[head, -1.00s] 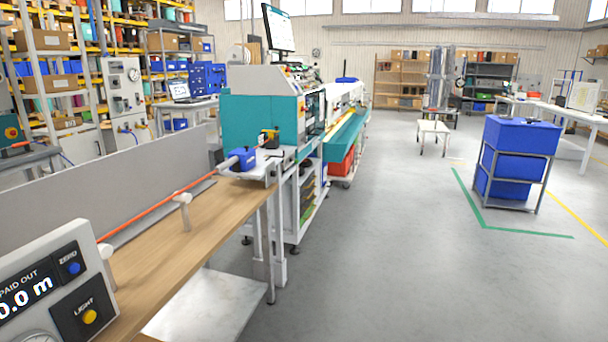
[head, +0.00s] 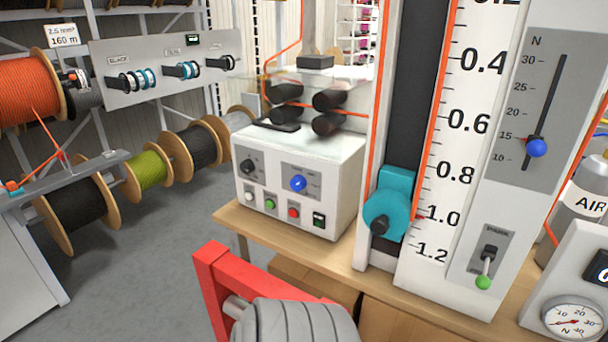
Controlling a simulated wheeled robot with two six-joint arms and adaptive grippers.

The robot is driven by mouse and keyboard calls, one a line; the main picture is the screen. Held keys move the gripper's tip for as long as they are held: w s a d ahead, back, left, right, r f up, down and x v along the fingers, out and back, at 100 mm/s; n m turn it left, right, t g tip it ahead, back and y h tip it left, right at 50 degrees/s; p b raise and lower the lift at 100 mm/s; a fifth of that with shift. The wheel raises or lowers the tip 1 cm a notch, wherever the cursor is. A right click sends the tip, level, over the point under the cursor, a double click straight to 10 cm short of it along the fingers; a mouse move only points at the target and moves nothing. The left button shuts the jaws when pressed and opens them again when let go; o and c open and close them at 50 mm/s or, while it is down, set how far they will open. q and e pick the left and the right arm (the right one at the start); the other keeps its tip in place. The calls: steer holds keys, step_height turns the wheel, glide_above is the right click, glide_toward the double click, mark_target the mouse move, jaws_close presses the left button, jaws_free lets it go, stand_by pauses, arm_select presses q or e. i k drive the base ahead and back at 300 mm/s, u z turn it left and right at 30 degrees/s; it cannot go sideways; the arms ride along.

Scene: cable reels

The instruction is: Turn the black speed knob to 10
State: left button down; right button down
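The black speed knob (head: 248,166) is on the upper left of the front panel of a white control box (head: 342,182) in the head view. It sits on a dark square plate with small marks that I cannot read, so its setting is unclear. A blue knob (head: 298,183) is to its right on a similar dark plate.
The box stands on a wooden bench (head: 290,247). Black rollers (head: 327,123) with orange cable are above it. A tall white scale (head: 440,190) stands to the right. Cable reels (head: 75,215) are at left.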

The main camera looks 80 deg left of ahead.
mark_target(247, 166)
steer(key=u, duration=2.85)
